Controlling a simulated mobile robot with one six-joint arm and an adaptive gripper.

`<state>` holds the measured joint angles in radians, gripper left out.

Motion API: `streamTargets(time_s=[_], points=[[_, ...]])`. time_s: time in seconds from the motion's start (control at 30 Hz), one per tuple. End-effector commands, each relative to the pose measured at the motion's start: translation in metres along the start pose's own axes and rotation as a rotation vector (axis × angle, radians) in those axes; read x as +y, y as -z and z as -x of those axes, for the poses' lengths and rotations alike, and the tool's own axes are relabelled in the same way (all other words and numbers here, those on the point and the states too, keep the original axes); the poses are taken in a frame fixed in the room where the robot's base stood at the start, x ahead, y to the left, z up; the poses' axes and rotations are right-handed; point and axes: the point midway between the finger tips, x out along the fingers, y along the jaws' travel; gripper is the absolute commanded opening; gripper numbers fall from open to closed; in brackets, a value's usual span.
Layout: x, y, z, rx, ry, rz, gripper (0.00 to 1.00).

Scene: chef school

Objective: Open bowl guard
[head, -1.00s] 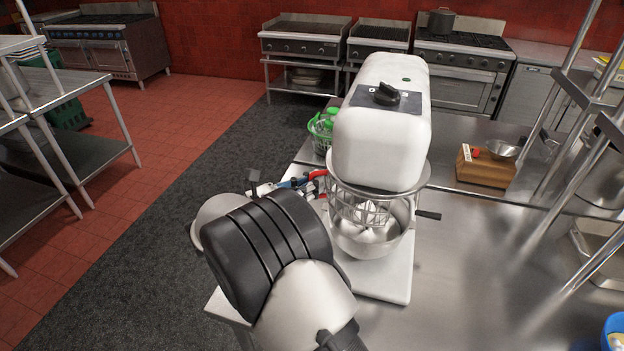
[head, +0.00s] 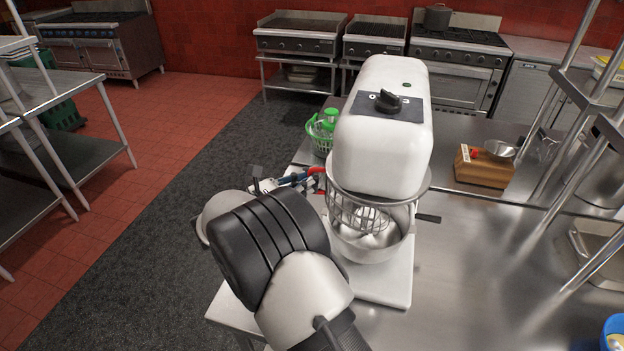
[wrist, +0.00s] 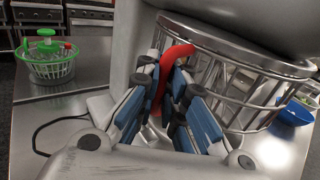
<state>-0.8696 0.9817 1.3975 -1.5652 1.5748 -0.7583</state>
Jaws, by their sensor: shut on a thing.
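The white stand mixer (head: 385,140) stands on the steel counter with its steel bowl (head: 372,246) under the head. The wire bowl guard (head: 350,211) rings the space above the bowl; its wires also show in the wrist view (wrist: 238,82). A red handle (wrist: 178,52) rises at the guard's left side. My gripper (wrist: 169,88), with blue-sided fingers, is shut on this handle. In the head view my gripper (head: 298,180) is left of the guard, partly hidden behind my arm. Part of the handle is hidden between the fingers.
A green basket (head: 320,135) stands behind the mixer at left. A wooden block (head: 482,168) and a small metal bowl (head: 501,149) are at right. Metal shelf posts (head: 590,140) rise at the right. The counter right of the mixer is mostly clear.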

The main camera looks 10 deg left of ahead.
Motion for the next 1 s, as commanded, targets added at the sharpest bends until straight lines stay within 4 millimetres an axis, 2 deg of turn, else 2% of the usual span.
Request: streamTargets(time_s=[0.07, 0.1, 0.4, 0.77, 0.87, 1.0], points=[[0.002, -0.002, 0.002, -0.002, -0.007, 0.003, 0.0], [0.002, -0.002, 0.002, -0.003, -0.007, 0.003, 0.1], [0.001, -0.001, 0.001, -0.002, -0.003, 0.0, 0.29], [0.0, 0.0, 0.004, -0.001, 0.0, 0.0, 0.29], [0.001, 0.0, 0.017, 0.0, -0.004, 0.0, 0.29], [0.002, -0.001, 0.046, -0.001, -0.006, -0.001, 0.29]])
